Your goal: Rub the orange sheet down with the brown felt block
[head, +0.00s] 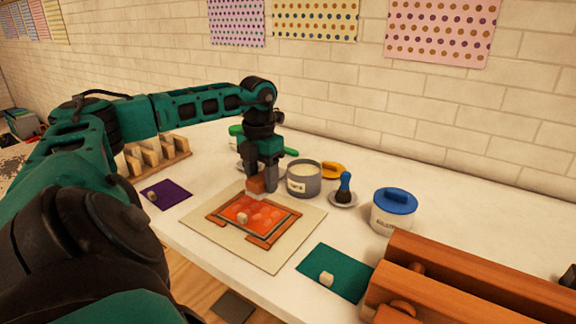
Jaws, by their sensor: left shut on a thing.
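The orange sheet (268,222) lies flat inside a brown frame (259,242) on a beige board (277,262) in the middle of the table. Its surface looks mottled, and a small pale block-like piece (242,218) sits on it. My left gripper (263,184) points down at the far edge of the sheet. It is shut on the brown felt block (255,185), which has a paler underside. The block is over or against the far edge of the frame; I cannot tell whether it touches the sheet. My right gripper is not in view.
A grey tin (304,182), a blue-handled brush (345,188) on a dish and a blue-lidded tub (393,213) stand behind and right. A purple sheet (166,195) lies left, a green sheet (333,272) right. A large wooden device (470,275) fills the lower right.

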